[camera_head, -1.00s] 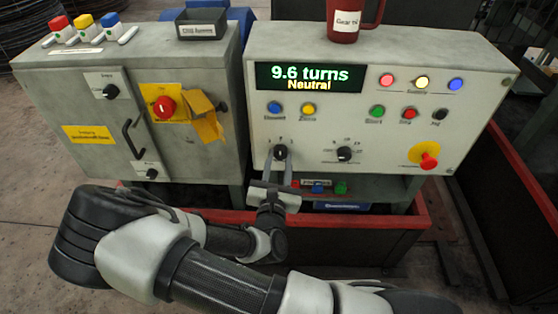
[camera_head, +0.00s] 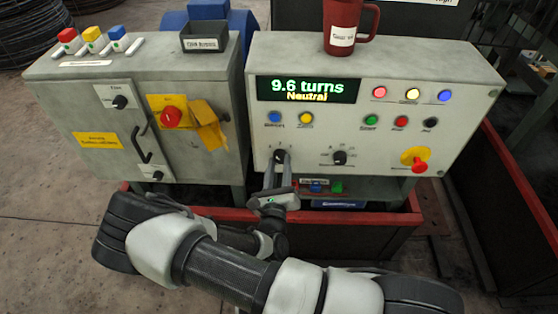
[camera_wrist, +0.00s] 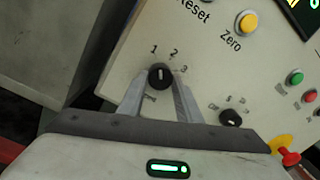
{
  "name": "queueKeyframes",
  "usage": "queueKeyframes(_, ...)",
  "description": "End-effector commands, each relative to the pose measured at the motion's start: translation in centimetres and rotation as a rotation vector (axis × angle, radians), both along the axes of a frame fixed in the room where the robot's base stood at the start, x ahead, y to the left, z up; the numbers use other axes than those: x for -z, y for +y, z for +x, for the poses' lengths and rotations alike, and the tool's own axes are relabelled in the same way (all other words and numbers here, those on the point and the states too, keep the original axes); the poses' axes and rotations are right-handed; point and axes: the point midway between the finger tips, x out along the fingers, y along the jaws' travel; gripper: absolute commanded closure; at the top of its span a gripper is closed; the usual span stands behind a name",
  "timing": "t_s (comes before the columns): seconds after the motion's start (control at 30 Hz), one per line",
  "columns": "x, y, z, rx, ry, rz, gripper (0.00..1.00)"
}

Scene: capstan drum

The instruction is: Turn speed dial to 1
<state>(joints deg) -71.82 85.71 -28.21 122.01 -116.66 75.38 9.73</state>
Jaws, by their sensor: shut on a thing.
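The speed dial (camera_head: 281,156) is a black knob at the lower left of the control panel, with marks 1, 2 and 3 around its top in the wrist view. My gripper (camera_head: 280,163) reaches up to it from below, its two grey fingers shut on the knob's left and right sides. In the wrist view the dial (camera_wrist: 160,76) sits between the fingertips (camera_wrist: 160,84). Its white pointer line stands near upright in that view, between the 1 and 2 marks. The display (camera_head: 307,89) reads 9.6 turns, Neutral.
A second black knob (camera_head: 340,158) is just right of the dial. Blue and yellow buttons (camera_head: 305,118) sit above it. A red emergency knob (camera_head: 419,165) is at the far right. A red mug (camera_head: 341,30) stands on the panel top. A grey cabinet (camera_head: 90,165) stands at left.

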Motion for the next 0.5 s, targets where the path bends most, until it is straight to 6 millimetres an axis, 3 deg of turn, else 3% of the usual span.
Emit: queueKeyframes(0.5, -0.05, -0.15, 0.08, 0.002, 0.003, -0.163, 0.91)
